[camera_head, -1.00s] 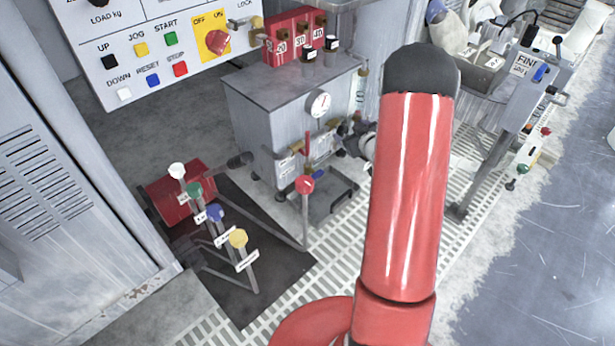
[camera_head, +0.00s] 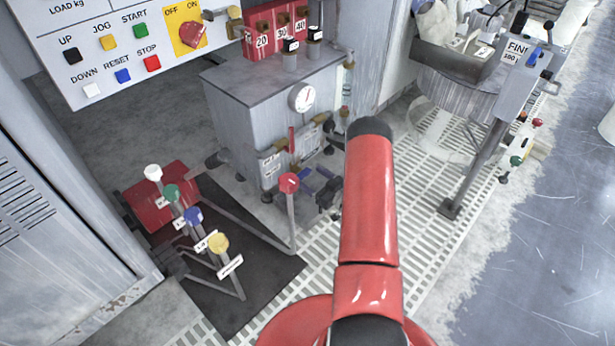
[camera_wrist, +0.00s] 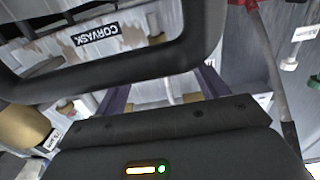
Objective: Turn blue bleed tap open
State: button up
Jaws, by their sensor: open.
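The blue bleed tap (camera_head: 306,173) is low on the front of the grey tank (camera_head: 245,120), right of the red-knobbed lever (camera_head: 289,183) in the head view. It is small and partly covered, and I cannot make out its handle angle. My gripper (camera_head: 312,181) is open close in front of it, pointing at the tank; whether it touches the tap cannot be told. In the wrist view the dark fingers of my gripper (camera_wrist: 163,92) stand apart, with pale tank parts between them. The tap is not clear there.
Levers with white, green, blue (camera_head: 193,216) and yellow (camera_head: 218,243) knobs stand left of my arm. A red upright handle (camera_head: 291,140) and a round gauge (camera_head: 302,96) are on the tank. A grey stand (camera_head: 480,165) is to the right. Grating floor (camera_head: 420,190) lies between.

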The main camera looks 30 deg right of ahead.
aim_at(304, 173)
jog(key=shift+x, duration=1.4)
jog(key=c, duration=1)
jog(key=shift+s+n, duration=0.1)
jog(key=shift+n, duration=2.8)
jog(key=o, duration=1)
